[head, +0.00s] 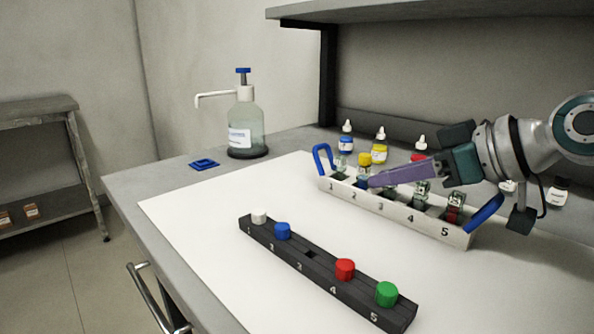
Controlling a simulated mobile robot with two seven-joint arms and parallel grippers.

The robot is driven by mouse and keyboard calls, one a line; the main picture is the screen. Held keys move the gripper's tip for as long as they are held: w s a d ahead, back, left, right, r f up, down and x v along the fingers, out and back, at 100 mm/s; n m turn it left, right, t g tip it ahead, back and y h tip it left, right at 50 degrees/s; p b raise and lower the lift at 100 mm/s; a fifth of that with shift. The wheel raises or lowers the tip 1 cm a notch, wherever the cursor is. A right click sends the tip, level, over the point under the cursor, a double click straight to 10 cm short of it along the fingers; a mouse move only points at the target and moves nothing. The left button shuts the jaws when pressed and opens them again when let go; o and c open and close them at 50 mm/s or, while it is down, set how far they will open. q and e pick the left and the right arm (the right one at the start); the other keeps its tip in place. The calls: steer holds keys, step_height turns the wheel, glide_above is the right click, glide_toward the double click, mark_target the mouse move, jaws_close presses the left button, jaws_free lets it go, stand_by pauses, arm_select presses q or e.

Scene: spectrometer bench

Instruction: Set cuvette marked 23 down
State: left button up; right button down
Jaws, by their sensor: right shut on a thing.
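My right gripper (372,181) reaches in from the right with its purple fingers low over the white rack (402,211). Its fingertips are shut on a small cuvette (362,181) with a yellow cap (365,158), around the 2 position of the rack. No mark 23 is readable on it. Whether its bottom is seated in a slot or just above one cannot be told, as the fingers and rack wall hide it. Other cuvettes stand in the rack, such as one with red contents (454,207) near number 5. My left gripper is not in view.
A dark numbered rack (325,279) in front holds white, blue, red and green caps, with slot 3 empty. The white rack has blue end handles (322,160). Dropper bottles (346,139) stand behind it. A dispenser bottle (244,125) and a blue square (204,164) are at left.

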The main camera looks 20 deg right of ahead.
steer(key=shift+f, duration=0.15)
steer(key=c, duration=0.8)
jaws_free()
steer(key=shift+r, duration=0.2)
steer(key=shift+s+d+r, duration=0.1)
steer(key=shift+s, duration=0.05)
steer(key=p+v, duration=0.2)
steer(key=v, duration=0.8)
steer(key=shift+s+r, duration=0.1)
steer(key=shift+s, duration=0.05)
steer(key=shift+s+d+r, duration=0.25)
steer(key=shift+s+r, duration=0.05)
steer(key=shift+s, duration=0.2)
